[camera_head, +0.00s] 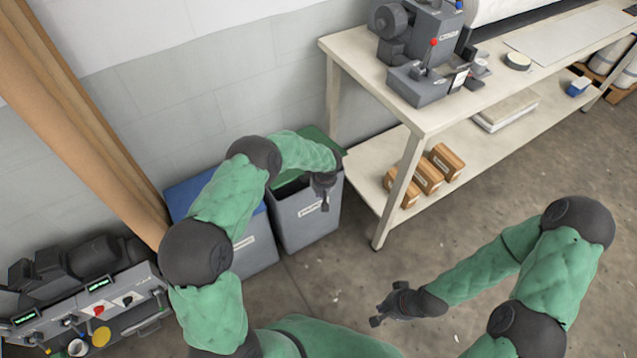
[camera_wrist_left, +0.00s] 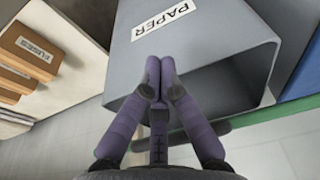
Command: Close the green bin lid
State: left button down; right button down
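The grey bin (camera_head: 302,222) with the green lid stands beside the workbench, with its dark mouth open. The green lid (camera_head: 318,139) is raised at the back, near the wall; my left arm hides part of it. My left gripper (camera_head: 324,205) hangs at the bin's right front rim. In the left wrist view my left gripper's fingertips (camera_wrist_left: 160,62) are together with nothing between them. They overlap the grey bin (camera_wrist_left: 205,55), labelled PAPER, near its rim. A green strip (camera_wrist_left: 275,114) shows beyond. My right gripper (camera_head: 390,304) is over the floor, away from the bin; its finger opening is unclear.
A blue-lidded bin (camera_head: 188,192) stands left of the grey bin, partly behind my left arm. A workbench (camera_head: 375,80) with machines and a lower shelf of boxes (camera_head: 427,176) is close on the right. Open floor (camera_head: 340,270) lies in front.

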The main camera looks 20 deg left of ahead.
pick_arm(q)
jog(key=shift+x, duration=0.85)
jog(key=shift+s+d+r, duration=0.1)
jog(key=shift+d, duration=0.05)
dwell(0.7)
